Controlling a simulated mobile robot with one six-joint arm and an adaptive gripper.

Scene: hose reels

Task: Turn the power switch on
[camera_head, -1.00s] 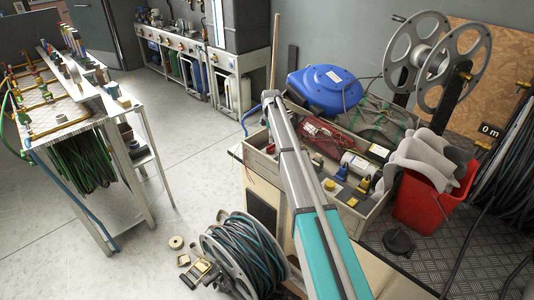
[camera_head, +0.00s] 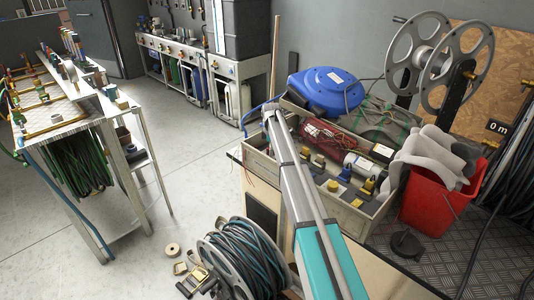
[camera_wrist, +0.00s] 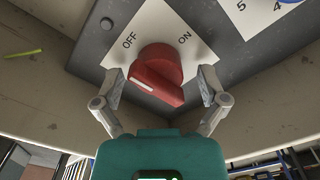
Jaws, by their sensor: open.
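The power switch is a red rotary knob (camera_wrist: 158,66) on a white plate (camera_wrist: 176,24) marked OFF at left and ON at right. Its raised red handle slants down to the right, with a white mark near its left end. I cannot tell for sure which label it points to. My gripper (camera_wrist: 160,82) is open, with one finger on each side of the knob and gaps showing between. The switch and gripper cannot be made out in the head view, where only my arm shows.
The plate sits on a grey panel (camera_wrist: 92,43) with another numbered plate (camera_wrist: 262,12) at right. In the head view, a crate of tools (camera_head: 352,212), a red bin (camera_head: 432,205) and a blue reel (camera_head: 326,91) crowd the bench.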

